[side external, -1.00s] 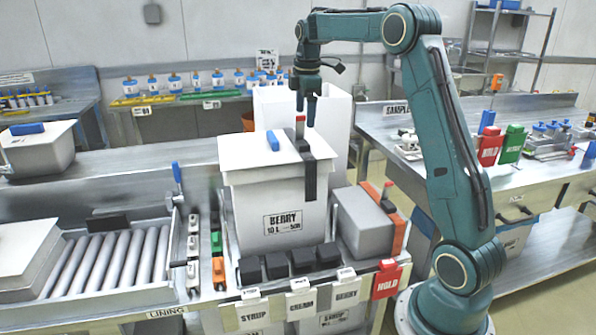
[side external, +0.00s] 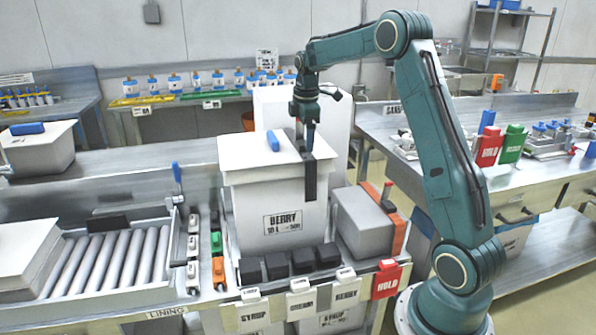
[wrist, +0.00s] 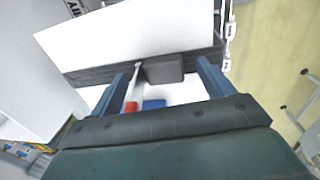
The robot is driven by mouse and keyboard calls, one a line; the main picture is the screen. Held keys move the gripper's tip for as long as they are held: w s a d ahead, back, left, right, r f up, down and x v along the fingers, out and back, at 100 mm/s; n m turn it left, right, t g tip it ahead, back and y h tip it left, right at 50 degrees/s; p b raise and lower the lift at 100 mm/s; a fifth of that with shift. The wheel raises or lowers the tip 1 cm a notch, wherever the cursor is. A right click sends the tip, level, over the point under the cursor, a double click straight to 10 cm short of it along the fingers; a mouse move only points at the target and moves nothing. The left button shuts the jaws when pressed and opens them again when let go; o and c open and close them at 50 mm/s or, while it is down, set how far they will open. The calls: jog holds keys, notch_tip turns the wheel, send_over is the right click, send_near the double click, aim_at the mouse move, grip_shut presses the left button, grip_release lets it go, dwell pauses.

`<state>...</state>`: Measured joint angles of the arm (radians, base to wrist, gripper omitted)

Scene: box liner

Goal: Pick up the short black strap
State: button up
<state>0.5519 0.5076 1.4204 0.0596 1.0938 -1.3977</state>
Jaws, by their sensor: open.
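The black strap (side external: 310,182) lies over the right part of the white lid of the BERRY bin (side external: 250,200) and hangs down its front. In the wrist view the strap (wrist: 90,76) runs across the white lid, with a dark buckle block (wrist: 165,68) and a pale lever with a red tip (wrist: 132,103). My gripper (side external: 305,147) is open, pointing down at the strap's top. In the wrist view its blue fingers (wrist: 161,73) stand on either side of the buckle and lever. I cannot tell whether they touch it. The side view hides the buckle behind the gripper.
A blue block (side external: 273,140) is on the lid, left of my gripper. A tall white container (side external: 335,115) stands close behind. Several black blocks (side external: 303,261) line the front. A roller conveyor (side external: 105,262) is at the left.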

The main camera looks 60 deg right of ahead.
jog(key=shift+f, duration=0.5)
jog(key=shift+c, duration=0.3)
jog(key=c, duration=1.3)
jog(key=shift+r, duration=0.2)
jog(key=shift+w+r, duration=0.1)
jog(key=shift+r, duration=0.45)
notch_tip(320, 180, up, 2)
jog(key=shift+s+d+r, duration=0.1)
jog(key=shift+s+d, duration=0.45)
jog(key=s+d, duration=1.1)
jog(key=shift+s+d, duration=0.4)
jog(key=shift+a, duration=0.15)
